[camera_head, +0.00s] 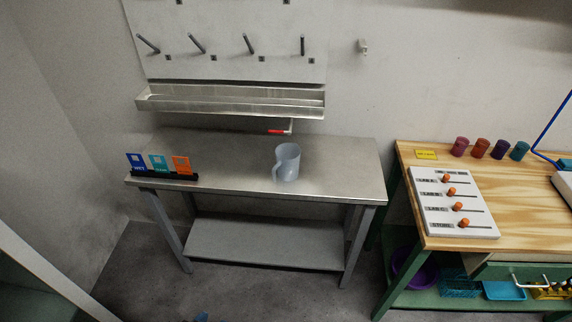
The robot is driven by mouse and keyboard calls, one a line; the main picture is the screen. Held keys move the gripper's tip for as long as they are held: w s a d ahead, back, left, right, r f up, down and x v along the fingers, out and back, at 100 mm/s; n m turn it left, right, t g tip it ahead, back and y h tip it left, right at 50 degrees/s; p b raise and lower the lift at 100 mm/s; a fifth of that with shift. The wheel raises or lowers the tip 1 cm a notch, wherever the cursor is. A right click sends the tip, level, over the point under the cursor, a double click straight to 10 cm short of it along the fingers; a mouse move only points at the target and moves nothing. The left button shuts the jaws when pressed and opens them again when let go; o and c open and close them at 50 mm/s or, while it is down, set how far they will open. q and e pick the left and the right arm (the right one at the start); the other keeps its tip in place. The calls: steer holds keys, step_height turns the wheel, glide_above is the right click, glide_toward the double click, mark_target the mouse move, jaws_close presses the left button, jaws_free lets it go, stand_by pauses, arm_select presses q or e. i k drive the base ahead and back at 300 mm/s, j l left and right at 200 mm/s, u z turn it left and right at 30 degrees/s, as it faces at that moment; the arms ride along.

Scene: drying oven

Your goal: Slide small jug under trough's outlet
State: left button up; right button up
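A small pale translucent jug (289,163) stands upright on the metal table (230,160), right of its middle and near the front. Its handle is on the left side. The metal trough (231,103) is fixed on the wall below the pegs. Its outlet, a short pipe with a red lever (278,131), hangs near the trough's right end. In the picture the jug is just below the outlet; I cannot tell whether it is directly under it, and it looks set a little towards the front. Neither of my grippers is in view.
A black holder with several coloured cards (165,175) stands at the table's front left. A wooden bench (415,185) to the right carries a white slider panel (452,213) and several coloured cups (500,149). The metal table is otherwise clear.

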mark_target(288, 155)
steer(key=i+l+u, duration=0.1)
steer(key=i+l, duration=0.15)
steer(key=i+l+u, duration=0.1)
steer(key=i+l, duration=0.15)
steer(key=l, duration=0.25)
steer(key=u, duration=1.45)
